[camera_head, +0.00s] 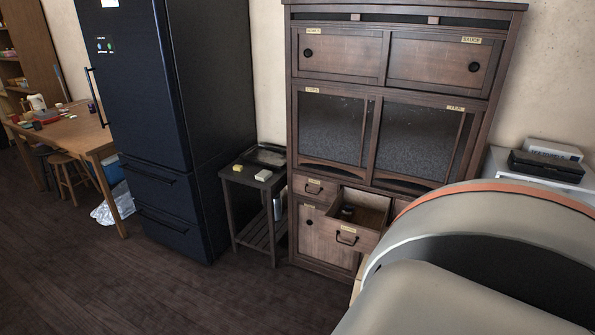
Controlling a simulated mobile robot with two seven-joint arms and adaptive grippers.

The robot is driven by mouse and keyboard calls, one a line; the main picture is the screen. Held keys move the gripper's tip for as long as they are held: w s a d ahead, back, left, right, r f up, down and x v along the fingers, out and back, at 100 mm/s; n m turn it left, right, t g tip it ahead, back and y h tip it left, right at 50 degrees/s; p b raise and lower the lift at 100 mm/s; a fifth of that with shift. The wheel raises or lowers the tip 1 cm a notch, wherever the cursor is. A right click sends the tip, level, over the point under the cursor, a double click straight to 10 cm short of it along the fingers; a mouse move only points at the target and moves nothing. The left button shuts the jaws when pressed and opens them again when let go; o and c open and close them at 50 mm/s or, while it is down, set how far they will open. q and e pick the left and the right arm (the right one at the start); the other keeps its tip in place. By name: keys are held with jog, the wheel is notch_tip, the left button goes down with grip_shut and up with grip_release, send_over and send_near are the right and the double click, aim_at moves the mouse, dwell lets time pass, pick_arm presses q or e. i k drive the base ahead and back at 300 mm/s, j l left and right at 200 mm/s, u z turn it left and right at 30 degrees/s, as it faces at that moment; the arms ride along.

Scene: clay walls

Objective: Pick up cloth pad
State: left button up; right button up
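I cannot clearly pick out a cloth pad. Two small pale, flat items lie on the small dark side table (229,176): a yellowish piece (237,168) and a whitish block (263,175). They are too small to tell whether either is cloth. A drawer (331,235) of the wooden cabinet (340,52) stands open, with a small dark item (347,212) inside. Neither of my grippers shows. A large grey part of my own arm with an orange band fills the lower right and hides what is behind it.
A dark blue fridge (145,90) stands left of the side table. A wooden table (80,133) with several items and stools (72,172) is at far left. Black and white devices (546,165) sit at right. The dark floor at front left is clear.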

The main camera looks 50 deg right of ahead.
aim_at(264, 175)
jog(key=z, duration=1.8)
jog(key=i+j+z, duration=0.1)
jog(key=z, duration=0.3)
jog(key=i+j+z, duration=0.1)
jog(key=z, duration=0.25)
jog(key=i+j+z, duration=0.1)
jog(key=j+z, duration=0.3)
jog(key=i+j+z, duration=0.1)
jog(key=j+z, duration=0.15)
jog(key=j, duration=0.15)
jog(key=j+z, duration=0.25)
jog(key=j, duration=0.15)
jog(key=j+z, duration=0.4)
jog(key=j, duration=1.6)
